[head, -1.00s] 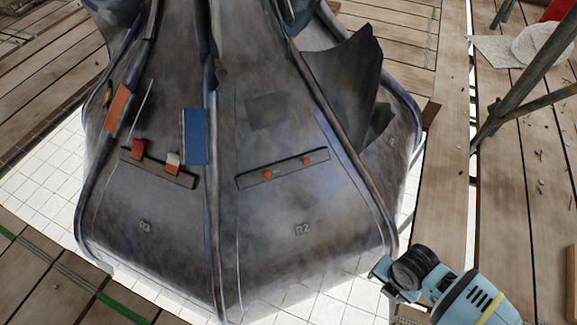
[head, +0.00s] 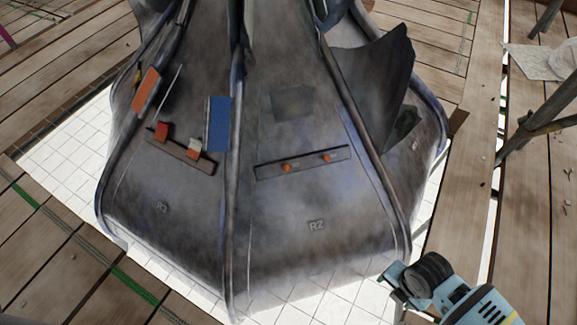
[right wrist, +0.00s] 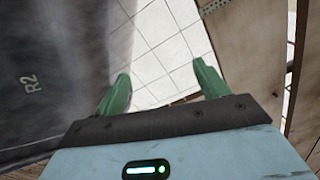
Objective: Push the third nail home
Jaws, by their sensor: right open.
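The dark metal spire (head: 300,250) fills the middle of the head view. On its panel marked R2, a dark strip (head: 305,162) carries two orange nail heads (head: 286,167) (head: 326,158). On the panel marked R3, another strip (head: 168,146) carries a red block (head: 162,131) and a white-and-orange block (head: 194,147). I cannot tell which nail is the third. My right gripper (right wrist: 162,72) is open and empty, its green fingers apart over white tiles, beside the R2 panel. In the head view my right arm is at lower right, apart from the strips. My left gripper is out of view.
A blue plate (head: 218,124) and an orange plate (head: 146,90) lie on the spire. A bent dark sheet (head: 375,85) sticks out at its right. Plank decking (head: 470,190) surrounds the tiles, with scaffold poles (head: 535,125) at right.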

